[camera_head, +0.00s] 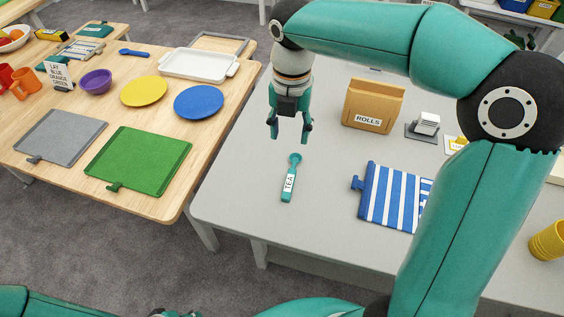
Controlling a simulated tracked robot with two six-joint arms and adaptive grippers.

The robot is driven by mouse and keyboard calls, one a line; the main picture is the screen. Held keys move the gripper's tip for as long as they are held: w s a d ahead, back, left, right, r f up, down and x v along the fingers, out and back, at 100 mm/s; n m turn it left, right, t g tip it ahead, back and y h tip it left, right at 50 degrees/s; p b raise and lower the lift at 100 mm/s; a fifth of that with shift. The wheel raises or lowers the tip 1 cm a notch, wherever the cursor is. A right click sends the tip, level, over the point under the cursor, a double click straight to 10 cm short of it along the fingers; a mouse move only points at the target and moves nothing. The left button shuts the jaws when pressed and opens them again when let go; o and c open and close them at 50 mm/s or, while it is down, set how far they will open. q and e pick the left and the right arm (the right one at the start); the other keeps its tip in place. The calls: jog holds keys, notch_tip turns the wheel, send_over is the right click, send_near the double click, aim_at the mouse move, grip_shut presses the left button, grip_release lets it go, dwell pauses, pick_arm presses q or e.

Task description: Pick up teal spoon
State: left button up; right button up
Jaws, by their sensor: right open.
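The teal spoon (291,178) lies on the grey table (234,201). It carries a white label reading TEA, and its bowl end points away toward the back. My right gripper (290,138) hangs over the table with its fingers pointing down. It is open and empty, and in the picture its fingertips show just above the spoon's bowl end; I cannot tell the exact height. At the lower left a teal arm part of mine shows, but no left gripper fingers can be made out.
A blue-and-white striped cloth (391,197) lies right of the spoon. A brown ROLLS box (373,103) stands behind. A yellow cup (547,242) is at the right edge. A wooden table (60,187) with plates and mats stands left. The grey surface around the spoon is clear.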

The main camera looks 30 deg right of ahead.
send_over(291, 176)
jog(key=f, duration=1)
jog(key=shift+s+a+f, duration=0.2)
jog(key=shift+a+f, duration=0.05)
jog(key=shift+f, duration=0.15)
jog(key=shift+w+d+f, duration=0.1)
jog(key=shift+f, duration=1.3)
jog(key=shift+w+d+f, duration=0.1)
jog(key=shift+f, duration=1.3)
grip_shut()
